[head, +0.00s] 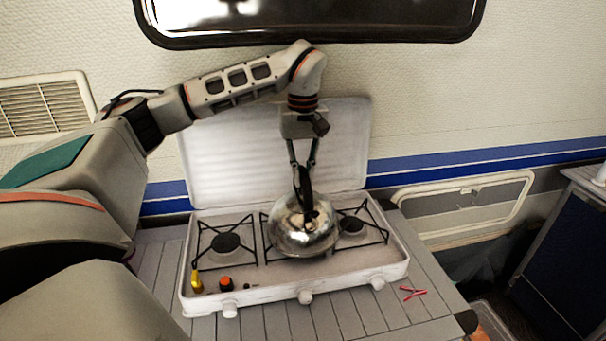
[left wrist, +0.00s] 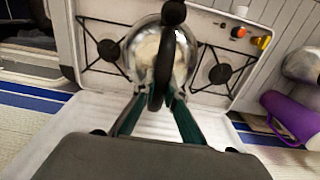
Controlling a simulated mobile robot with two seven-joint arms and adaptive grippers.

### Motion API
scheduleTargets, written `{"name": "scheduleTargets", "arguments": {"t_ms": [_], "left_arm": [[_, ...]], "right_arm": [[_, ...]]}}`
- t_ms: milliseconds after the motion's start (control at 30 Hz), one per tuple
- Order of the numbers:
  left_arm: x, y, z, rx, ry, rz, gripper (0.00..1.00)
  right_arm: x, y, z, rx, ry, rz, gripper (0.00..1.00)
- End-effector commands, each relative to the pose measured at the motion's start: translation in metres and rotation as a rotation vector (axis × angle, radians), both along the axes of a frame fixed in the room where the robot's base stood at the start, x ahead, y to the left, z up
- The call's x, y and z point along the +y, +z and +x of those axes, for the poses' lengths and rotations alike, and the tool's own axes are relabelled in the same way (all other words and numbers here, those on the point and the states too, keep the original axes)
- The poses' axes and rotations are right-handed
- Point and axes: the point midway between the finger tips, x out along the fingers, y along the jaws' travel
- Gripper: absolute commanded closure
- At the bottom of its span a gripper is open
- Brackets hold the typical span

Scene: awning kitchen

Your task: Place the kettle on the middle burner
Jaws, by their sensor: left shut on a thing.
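The shiny metal kettle (head: 303,235) with a dark handle is over the middle burner of the white camping stove (head: 350,280). It covers that burner, so I cannot tell whether its base rests on the grate. My left gripper (head: 303,170) is above the kettle, fingers pointing down, shut on the black handle. In the left wrist view the kettle (left wrist: 145,50) lies between the two side burners, and the left gripper's green fingers (left wrist: 160,100) meet at its handle. My right gripper is not in view.
The left burner (head: 226,243) and right burner (head: 352,226) are bare. Small yellow and orange-black items (head: 226,284) stand on the stove's front left. The raised stove lid (head: 280,150) stands behind. A red clip (head: 412,292) lies on the slatted table. A purple mug (left wrist: 290,117) shows in the wrist view.

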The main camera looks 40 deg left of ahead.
Motion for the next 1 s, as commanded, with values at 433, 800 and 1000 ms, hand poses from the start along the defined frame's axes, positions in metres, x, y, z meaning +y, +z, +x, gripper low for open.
{"name": "scheduleTargets", "arguments": {"t_ms": [433, 800, 1000], "left_arm": [[0.0, -0.002, 0.0, 0.001, 0.001, 0.001, 0.72], [0.0, 0.002, 0.0, -0.001, 0.001, 0.0, 0.72], [0.001, 0.025, 0.001, -0.005, 0.002, 0.001, 0.72]], "right_arm": [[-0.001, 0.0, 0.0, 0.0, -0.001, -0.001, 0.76], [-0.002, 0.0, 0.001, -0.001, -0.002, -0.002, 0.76], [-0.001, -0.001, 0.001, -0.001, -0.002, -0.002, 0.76]]}}
